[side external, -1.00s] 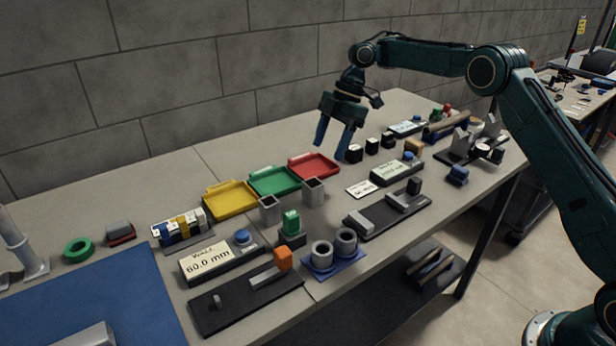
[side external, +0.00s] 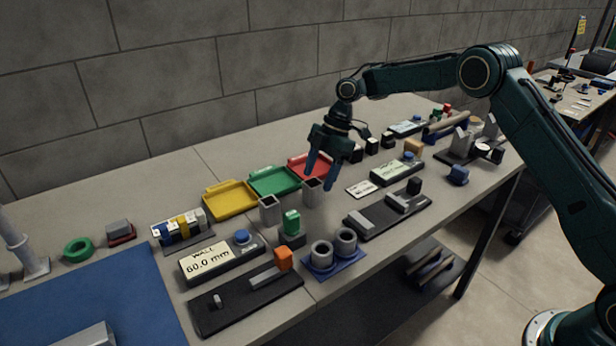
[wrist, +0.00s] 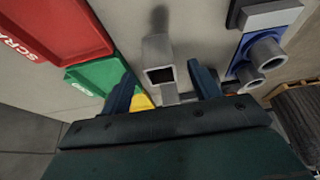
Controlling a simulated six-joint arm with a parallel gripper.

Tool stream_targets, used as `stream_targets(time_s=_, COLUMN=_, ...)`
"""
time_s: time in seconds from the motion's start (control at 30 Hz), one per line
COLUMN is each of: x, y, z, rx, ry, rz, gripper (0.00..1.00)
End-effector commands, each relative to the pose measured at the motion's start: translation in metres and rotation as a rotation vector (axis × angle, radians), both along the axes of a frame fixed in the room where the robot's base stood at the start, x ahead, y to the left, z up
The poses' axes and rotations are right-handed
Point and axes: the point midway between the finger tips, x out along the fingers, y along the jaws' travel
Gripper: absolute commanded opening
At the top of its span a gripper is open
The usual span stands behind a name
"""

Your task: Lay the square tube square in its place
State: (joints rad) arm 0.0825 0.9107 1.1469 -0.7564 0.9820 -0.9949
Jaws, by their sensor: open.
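Two grey square tubes stand upright on the table in front of the coloured trays. The right tube (side external: 313,192) has an open square top; the left tube (side external: 268,210) stands beside the yellow tray. My gripper (side external: 322,178) is open and points down just above and behind the right tube, partly in front of the red tray. In the wrist view a square tube (wrist: 158,52) shows its open end between and a little beyond my two spread fingers (wrist: 163,86). A second grey piece (wrist: 169,94) shows just below it. I cannot tell which place belongs to the tube.
Yellow (side external: 230,201), green (side external: 274,182) and red (side external: 309,164) trays stand behind the tubes. A blue holder with two round tubes (side external: 334,262), a green-topped block (side external: 291,223), a display reading 60.0 mm (side external: 210,260) and a black fixture (side external: 390,212) stand nearby.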

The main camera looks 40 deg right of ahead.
Motion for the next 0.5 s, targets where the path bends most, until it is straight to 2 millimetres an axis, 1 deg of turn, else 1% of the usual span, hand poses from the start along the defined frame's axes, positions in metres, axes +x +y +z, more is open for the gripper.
stream_targets(time_s=0.13, x=0.0, y=0.001, z=-0.001, rx=0.0, ry=0.0, rz=0.0, gripper=0.62)
stream_targets(time_s=0.27, x=0.0, y=0.004, z=-0.009, rx=0.001, ry=0.001, rz=-0.001, gripper=0.62)
stream_targets(time_s=0.5, x=0.0, y=0.014, z=-0.034, rx=0.0, ry=0.003, rz=0.0, gripper=0.62)
